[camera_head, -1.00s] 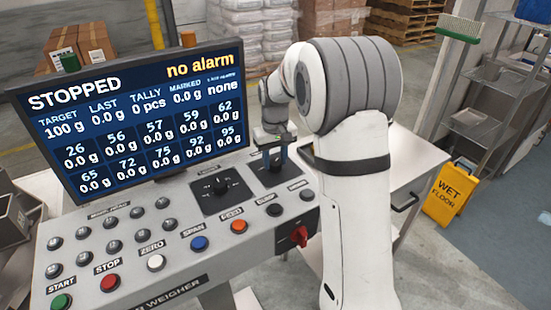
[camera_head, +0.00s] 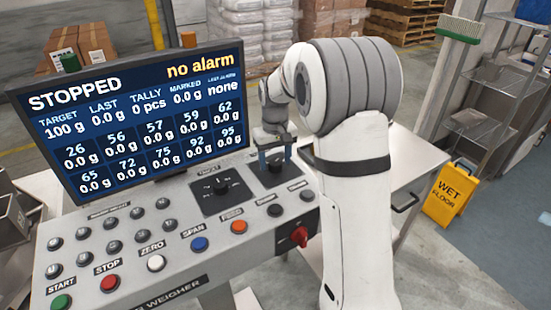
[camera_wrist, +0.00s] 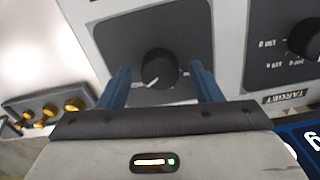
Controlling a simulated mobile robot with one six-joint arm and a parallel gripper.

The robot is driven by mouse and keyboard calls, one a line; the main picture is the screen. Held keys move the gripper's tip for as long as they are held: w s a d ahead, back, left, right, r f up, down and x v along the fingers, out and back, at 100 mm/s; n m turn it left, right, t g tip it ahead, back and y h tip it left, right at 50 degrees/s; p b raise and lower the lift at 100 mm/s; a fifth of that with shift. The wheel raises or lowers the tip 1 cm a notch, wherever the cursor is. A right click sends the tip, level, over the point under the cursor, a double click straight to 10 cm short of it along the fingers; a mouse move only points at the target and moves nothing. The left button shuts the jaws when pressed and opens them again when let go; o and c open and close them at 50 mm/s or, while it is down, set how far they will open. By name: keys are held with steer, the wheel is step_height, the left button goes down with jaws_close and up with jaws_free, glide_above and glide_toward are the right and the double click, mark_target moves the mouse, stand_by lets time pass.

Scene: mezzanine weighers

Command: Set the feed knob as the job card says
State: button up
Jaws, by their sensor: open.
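A black round knob with a white pointer line (camera_wrist: 158,68) sits on a dark square plate in the wrist view. I take it to be the feed knob, though its label and scale are mostly hidden. My gripper (camera_wrist: 160,80) is open, with one blue finger on each side of the knob and a gap showing at both sides. In the head view my gripper (camera_head: 272,161) is low over the right dark plate (camera_head: 259,182) and largely hides that knob. No job card can be made out.
A second knob, marked TARGET (camera_head: 221,186), sits to the left and also shows in the wrist view (camera_wrist: 306,40). The screen (camera_head: 135,120) reads STOPPED and no alarm. Coloured push buttons, including an orange one (camera_head: 239,227), and a red switch (camera_head: 299,236) are nearby.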

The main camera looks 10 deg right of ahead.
mark_target(275, 162)
steer(key=shift+r, duration=0.1)
step_height(275, 162, up, 8)
steer(key=shift+f+b, duration=0.2)
steer(key=shift+b, duration=0.1)
stand_by(0.3)
steer(key=s+f+m+t, duration=0.1)
steer(key=s+m+t, duration=0.1)
steer(key=s, duration=2.6)
steer(key=shift+s+d+f+t, duration=0.15)
steer(key=shift+s+t, duration=0.2)
steer(key=shift+t, duration=0.15)
